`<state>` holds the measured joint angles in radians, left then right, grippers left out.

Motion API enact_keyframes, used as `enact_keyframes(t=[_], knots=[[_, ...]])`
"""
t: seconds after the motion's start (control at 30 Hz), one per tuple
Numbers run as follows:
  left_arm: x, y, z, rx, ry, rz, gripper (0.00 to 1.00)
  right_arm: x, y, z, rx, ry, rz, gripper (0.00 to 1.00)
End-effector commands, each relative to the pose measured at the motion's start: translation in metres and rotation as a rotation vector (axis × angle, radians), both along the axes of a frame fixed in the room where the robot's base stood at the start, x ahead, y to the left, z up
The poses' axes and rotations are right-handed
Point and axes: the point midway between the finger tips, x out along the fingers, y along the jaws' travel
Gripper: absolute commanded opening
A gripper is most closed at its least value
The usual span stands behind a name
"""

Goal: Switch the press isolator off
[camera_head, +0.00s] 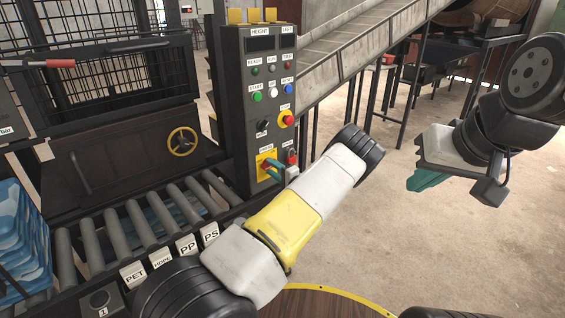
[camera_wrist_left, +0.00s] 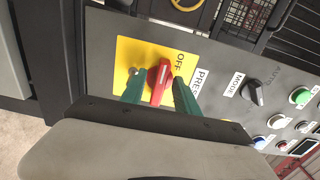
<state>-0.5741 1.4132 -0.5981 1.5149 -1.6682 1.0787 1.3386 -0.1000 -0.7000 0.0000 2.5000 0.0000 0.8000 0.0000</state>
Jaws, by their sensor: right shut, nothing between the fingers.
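The press isolator (camera_wrist_left: 160,82) is a red handle on a yellow plate (camera_wrist_left: 126,55) marked OFF, beside a label starting PRES. The handle's long side runs roughly up and down in the left wrist view. My left gripper (camera_wrist_left: 157,92) has its green fingers apart, one on each side of the handle. A small gap seems to show on the left; contact on the right is unclear. In the head view the left gripper (camera_head: 272,167) is at the lower front of the control box (camera_head: 243,130). My right gripper (camera_head: 428,180) is shut and empty, over the floor at right.
A MODE knob (camera_wrist_left: 252,92) and several coloured buttons share the panel; a red stop button (camera_head: 288,120) sits above the isolator. A roller conveyor (camera_head: 150,220) with plastic labels lies at left. Open floor (camera_head: 400,240) stretches at right.

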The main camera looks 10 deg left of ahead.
Motion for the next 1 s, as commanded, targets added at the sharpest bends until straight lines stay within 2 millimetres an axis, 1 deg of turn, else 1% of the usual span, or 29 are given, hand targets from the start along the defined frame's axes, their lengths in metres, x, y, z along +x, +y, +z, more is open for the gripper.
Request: enact_keyframes(t=[0.17, 0.27, 0.5, 0.6, 0.7, 0.8, 1.0], knots=[[0.0, 0.0, 0.001, 0.001, -0.001, 0.0, 0.37, 0.0, 0.0, 0.0, 0.0, 0.0, 0.0, 0.0], [-0.004, -0.006, 0.001, 0.001, 0.0, -0.001, 0.37, 0.0, 0.0, 0.0, 0.0, 0.0, 0.0, 0.0], [-0.028, -0.038, 0.0, 0.0, 0.0, -0.003, 0.37, 0.0, 0.0, 0.0, 0.0, 0.0, 0.0, 0.0], [-0.037, -0.05, 0.0, 0.0, 0.0, -0.002, 0.37, 0.0, 0.0, 0.0, 0.0, 0.0, 0.0, 0.0], [-0.044, -0.057, 0.0, 0.001, -0.001, -0.001, 0.37, 0.0, 0.0, 0.0, 0.0, 0.0, 0.0, 0.0], [-0.048, -0.061, 0.0, 0.0, 0.0, 0.0, 0.37, 0.0, 0.0, 0.0, 0.0, 0.0, 0.0, 0.0], [-0.048, -0.062, 0.0, 0.0, 0.0, 0.0, 0.37, 0.0, 0.0, 0.0, 0.0, 0.0, 0.0, 0.0]])
